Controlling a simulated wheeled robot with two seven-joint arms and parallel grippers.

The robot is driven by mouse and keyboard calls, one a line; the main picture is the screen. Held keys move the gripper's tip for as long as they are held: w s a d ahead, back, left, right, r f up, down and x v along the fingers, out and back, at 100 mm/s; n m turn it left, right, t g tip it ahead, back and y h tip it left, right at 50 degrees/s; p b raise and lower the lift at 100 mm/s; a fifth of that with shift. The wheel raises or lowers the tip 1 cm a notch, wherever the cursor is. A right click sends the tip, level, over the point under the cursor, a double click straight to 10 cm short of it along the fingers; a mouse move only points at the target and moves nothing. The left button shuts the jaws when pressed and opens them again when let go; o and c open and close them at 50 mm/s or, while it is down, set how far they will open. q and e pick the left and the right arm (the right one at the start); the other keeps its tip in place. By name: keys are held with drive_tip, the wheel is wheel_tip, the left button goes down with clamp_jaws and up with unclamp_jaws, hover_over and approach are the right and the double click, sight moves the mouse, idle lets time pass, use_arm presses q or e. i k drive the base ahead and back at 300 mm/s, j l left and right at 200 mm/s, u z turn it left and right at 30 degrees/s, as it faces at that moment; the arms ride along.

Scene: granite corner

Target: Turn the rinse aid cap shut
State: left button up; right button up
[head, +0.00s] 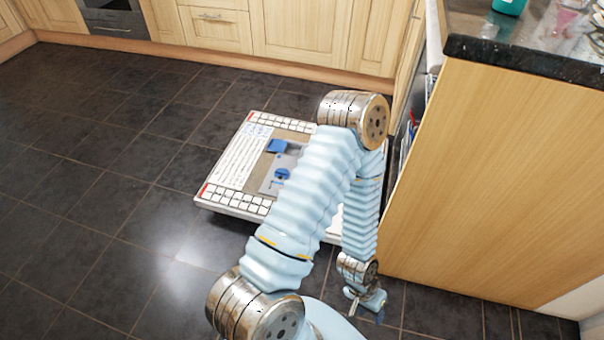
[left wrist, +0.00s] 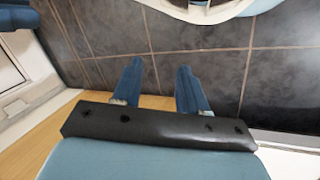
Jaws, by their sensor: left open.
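The rinse aid cap (head: 282,174) is a small round blue knob on the grey dispenser panel (head: 270,184) of the lowered dishwasher door (head: 236,165). Whether it is fully turned shut is too small to tell. My left gripper (head: 366,304) hangs low at the right of the door in the head view, apart from the cap. In the left wrist view its two blue fingers (left wrist: 157,68) are spread, with nothing between them, over dark floor tiles. My left arm covers the right part of the door. My right gripper is not in view.
A blue flap (head: 278,146) lies above the cap on the panel. A wooden end panel (head: 490,190) under the granite worktop (head: 520,52) stands close right of my arm. Cabinets (head: 300,35) line the back. The tiled floor (head: 90,180) at left is clear.

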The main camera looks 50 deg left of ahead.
sight(282, 171)
drive_tip(key=l+u, duration=0.25)
drive_tip(key=u, duration=0.2)
drive_tip(key=l+u, duration=0.25)
drive_tip(key=u, duration=0.2)
drive_tip(key=l+u, duration=0.25)
drive_tip(key=u, duration=0.9)
drive_tip(key=j+z, duration=0.1)
drive_tip(key=z, duration=0.8)
drive_tip(key=i+j+z, duration=0.15)
drive_tip(key=j+z, duration=0.55)
drive_tip(key=j, duration=0.15)
drive_tip(key=j+z, duration=0.45)
drive_tip(key=j, duration=1.35)
